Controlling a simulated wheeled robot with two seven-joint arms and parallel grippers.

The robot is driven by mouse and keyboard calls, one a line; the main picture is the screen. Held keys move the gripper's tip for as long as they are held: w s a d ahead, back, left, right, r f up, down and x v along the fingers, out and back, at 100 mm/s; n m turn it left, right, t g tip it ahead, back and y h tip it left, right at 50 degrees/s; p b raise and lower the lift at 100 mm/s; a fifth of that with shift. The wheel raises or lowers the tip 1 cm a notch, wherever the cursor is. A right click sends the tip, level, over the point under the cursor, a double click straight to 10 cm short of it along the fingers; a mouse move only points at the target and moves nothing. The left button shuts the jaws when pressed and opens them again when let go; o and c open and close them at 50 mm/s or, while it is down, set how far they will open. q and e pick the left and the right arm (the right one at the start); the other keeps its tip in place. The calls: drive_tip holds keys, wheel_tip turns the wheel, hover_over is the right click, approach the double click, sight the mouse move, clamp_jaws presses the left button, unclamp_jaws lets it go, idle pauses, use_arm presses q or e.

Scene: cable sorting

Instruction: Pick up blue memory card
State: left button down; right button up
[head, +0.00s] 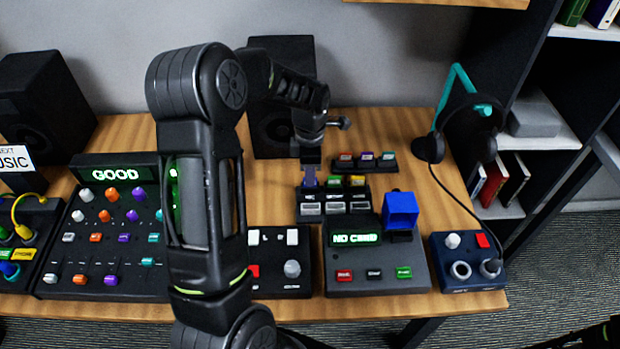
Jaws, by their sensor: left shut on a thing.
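The blue memory card (310,183) is at the left end of the dark card holder (333,214), under my left gripper. My left gripper (310,174) points down and is shut on the card's top. The gripper hides part of the card, and I cannot tell whether the card still sits in its slot. Green and yellow cards stand beside it in the same holder.
A small rack (364,165) is behind. A headphone stand (455,90) and speaker (283,135) stand near. My left arm hides the table's middle left.

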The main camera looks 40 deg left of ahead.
use_arm(q)
wheel_tip(320, 180, up, 10)
drive_tip(key=shift+b, duration=0.4)
use_arm(e)
drive_tip(key=shift+f, duration=0.4)
